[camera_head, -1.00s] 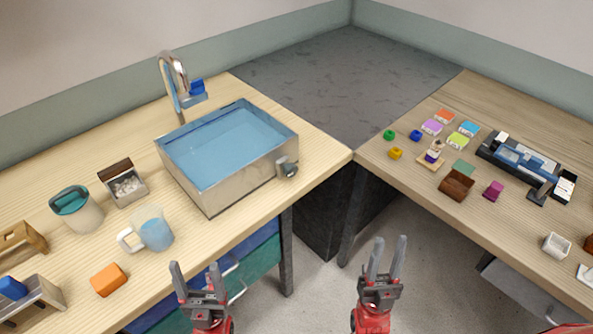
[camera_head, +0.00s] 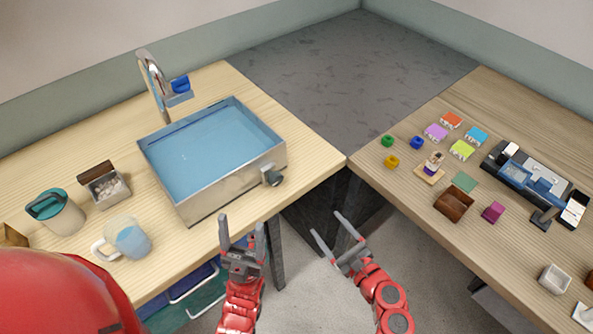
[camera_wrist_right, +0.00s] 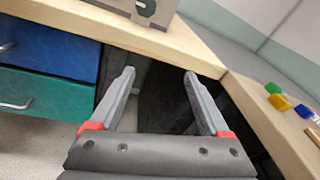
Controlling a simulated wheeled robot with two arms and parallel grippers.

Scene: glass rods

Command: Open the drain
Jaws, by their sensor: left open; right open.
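The metal sink basin (camera_head: 215,200) stands on the left wooden counter and holds blue water (camera_head: 215,145). A dark grey knob (camera_head: 272,178) sticks out of its right front side, and I cannot tell its setting. A chrome faucet (camera_head: 153,85) with a blue handle (camera_head: 181,84) stands behind the basin. My left gripper (camera_head: 241,232) is open and empty, in front of the basin and below the knob. My right gripper (camera_head: 338,232) is open and empty, over the gap between the counters; its fingers also show in the right wrist view (camera_wrist_right: 158,85), below the basin's side.
A clear mug (camera_head: 128,240), a teal-lidded canister (camera_head: 57,211) and a small box (camera_head: 106,187) stand left of the basin. The right counter (camera_head: 400,190) carries several small coloured pieces and a blue-black device (camera_head: 530,180). The counter edges lie close to both grippers.

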